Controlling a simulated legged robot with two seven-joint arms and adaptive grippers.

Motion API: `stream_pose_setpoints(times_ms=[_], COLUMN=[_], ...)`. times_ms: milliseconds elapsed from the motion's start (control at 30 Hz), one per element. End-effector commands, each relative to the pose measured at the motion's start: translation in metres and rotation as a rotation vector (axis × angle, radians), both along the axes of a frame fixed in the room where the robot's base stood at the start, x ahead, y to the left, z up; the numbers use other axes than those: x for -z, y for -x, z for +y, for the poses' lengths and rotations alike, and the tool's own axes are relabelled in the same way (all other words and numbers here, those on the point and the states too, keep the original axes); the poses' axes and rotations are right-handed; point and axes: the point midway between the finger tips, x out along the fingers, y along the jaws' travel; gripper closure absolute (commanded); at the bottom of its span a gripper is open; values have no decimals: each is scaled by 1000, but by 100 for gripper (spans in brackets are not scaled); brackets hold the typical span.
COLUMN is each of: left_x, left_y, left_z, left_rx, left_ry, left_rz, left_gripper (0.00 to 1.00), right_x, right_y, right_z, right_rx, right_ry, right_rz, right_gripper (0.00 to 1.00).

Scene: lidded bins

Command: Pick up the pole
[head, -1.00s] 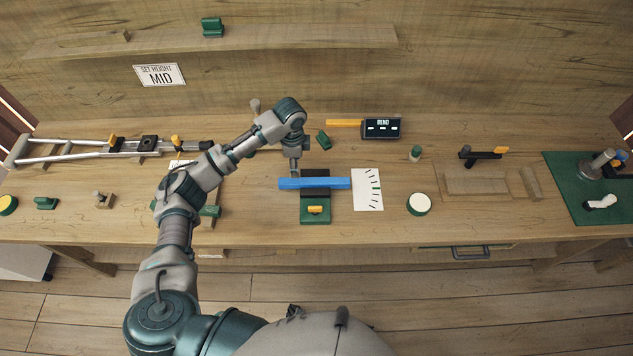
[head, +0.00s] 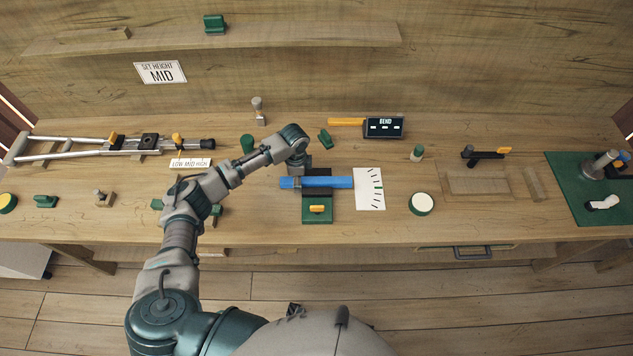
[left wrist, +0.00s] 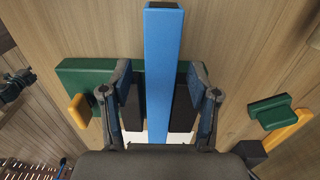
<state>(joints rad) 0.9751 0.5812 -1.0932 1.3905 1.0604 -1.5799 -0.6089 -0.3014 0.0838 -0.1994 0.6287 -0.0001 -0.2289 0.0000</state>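The pole appears to be the long blue bar (head: 328,182). It lies left to right across a black block (head: 316,170) on a green base (head: 317,216) with a yellow handle. My left gripper (head: 297,178) is lowered over the bar's left part. In the left wrist view the blue bar (left wrist: 163,60) runs between the two fingers of the left gripper (left wrist: 160,115). The fingers straddle it and look open, with a narrow gap at least on the left side. The bar still rests on its fixture. My right gripper is not in view.
A white scale card (head: 370,188) lies right of the base. A BEND display (head: 384,127) with a yellow bar (head: 346,122) and a small green block (head: 325,139) stand behind. A crutch (head: 75,148) lies at left. A round white-topped button (head: 421,204) sits at right.

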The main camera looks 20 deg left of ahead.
Motion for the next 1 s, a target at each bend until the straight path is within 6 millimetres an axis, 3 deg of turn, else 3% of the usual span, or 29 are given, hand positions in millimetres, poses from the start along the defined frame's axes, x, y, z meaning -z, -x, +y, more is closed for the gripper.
stream_pose_setpoints(times_ms=[33,200,233,567,1000], left_x=[0,0,0,-6,-88], left_y=[0,0,0,-1,-1], left_z=[0,0,0,0,0], left_rx=[0,0,0,0,-1], left_ry=[0,0,0,0,0], left_rz=[0,0,0,-3,-4], left_gripper=[54,96,100,100,100], right_x=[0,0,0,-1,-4], right_y=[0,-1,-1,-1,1], right_z=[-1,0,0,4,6], right_rx=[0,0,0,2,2], right_ry=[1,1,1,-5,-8], right_rz=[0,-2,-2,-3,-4], right_gripper=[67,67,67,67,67])
